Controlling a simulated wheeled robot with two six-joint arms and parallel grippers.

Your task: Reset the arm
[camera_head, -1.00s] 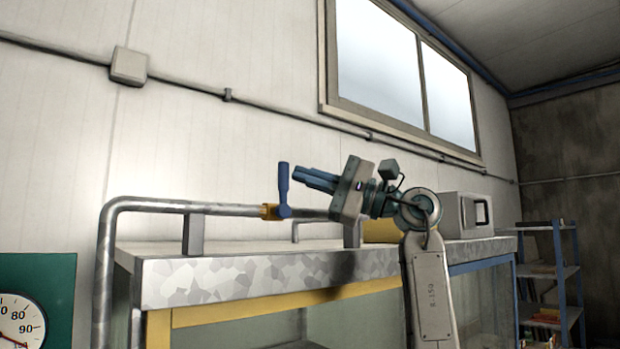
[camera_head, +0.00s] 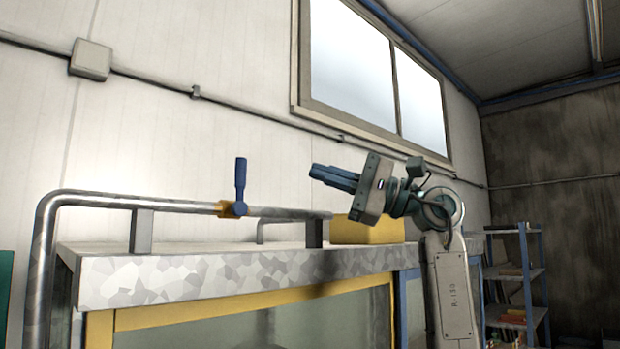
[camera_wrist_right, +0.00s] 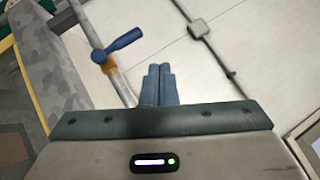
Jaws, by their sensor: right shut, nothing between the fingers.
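My right gripper (camera_head: 318,174) is raised in front of the cabinet top, its blue fingers pointing left and together, with nothing between them. In the right wrist view its fingers (camera_wrist_right: 158,70) also show side by side and empty. A pipe valve with a blue lever handle (camera_head: 240,178) is to the left of the fingertips, with a clear gap in the head view. The lever stands upright there. The lever (camera_wrist_right: 121,45) also shows in the right wrist view, left of the fingers and apart from them. My left gripper is not in view.
The metal pipe (camera_head: 90,198) runs along the speckled cabinet top (camera_head: 150,280). A yellow box (camera_head: 368,230) sits on the top behind my right arm. A blue shelf rack (camera_head: 515,285) stands at the right.

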